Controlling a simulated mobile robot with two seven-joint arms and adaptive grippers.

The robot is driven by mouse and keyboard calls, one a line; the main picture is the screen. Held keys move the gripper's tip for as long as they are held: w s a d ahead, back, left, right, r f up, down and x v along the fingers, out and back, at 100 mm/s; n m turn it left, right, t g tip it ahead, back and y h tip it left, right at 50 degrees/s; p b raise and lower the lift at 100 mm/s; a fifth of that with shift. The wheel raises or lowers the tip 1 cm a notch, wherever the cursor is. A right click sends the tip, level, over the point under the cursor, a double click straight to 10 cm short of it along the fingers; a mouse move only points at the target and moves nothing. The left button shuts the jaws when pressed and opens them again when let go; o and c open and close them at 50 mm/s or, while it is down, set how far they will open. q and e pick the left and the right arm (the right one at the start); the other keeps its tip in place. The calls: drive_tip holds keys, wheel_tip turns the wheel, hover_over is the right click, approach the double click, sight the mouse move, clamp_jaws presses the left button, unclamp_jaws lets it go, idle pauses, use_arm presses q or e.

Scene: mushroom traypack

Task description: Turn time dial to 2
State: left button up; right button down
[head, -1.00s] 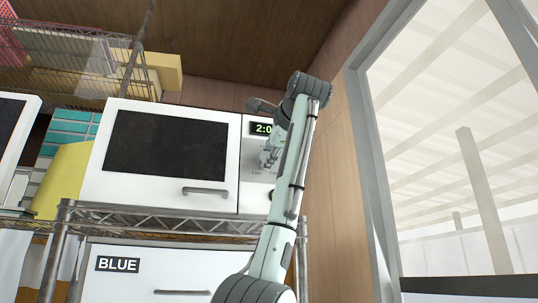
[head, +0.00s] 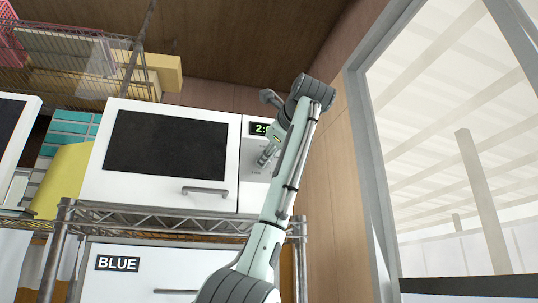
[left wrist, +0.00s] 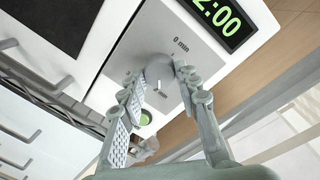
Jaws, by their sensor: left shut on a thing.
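The white microwave (head: 165,205) sits on a wire shelf, its door shut. Its display (head: 260,128) is partly covered by my arm in the head view; in the left wrist view the display (left wrist: 222,17) reads 2:00 in green. The grey round time dial (left wrist: 160,68) is just below the display, near a "0 min" label. My left gripper (left wrist: 159,74) is shut on the dial, one finger on each side. In the head view the left gripper (head: 264,160) is at the control panel and hides the dial. My right gripper is not in view.
A green button (left wrist: 145,117) is on the panel below the dial. A wooden wall (head: 322,190) and a window frame (head: 365,130) stand close right of my arm. A second unit labelled BLUE (head: 118,264) is on the shelf below.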

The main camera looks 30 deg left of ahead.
use_arm(q)
drive_tip(key=shift+f, duration=0.1)
drive_tip(key=o, duration=1.2)
drive_tip(key=shift+c, duration=0.2)
drive_tip(key=v, duration=1.2)
drive_tip(key=shift+f, duration=0.1)
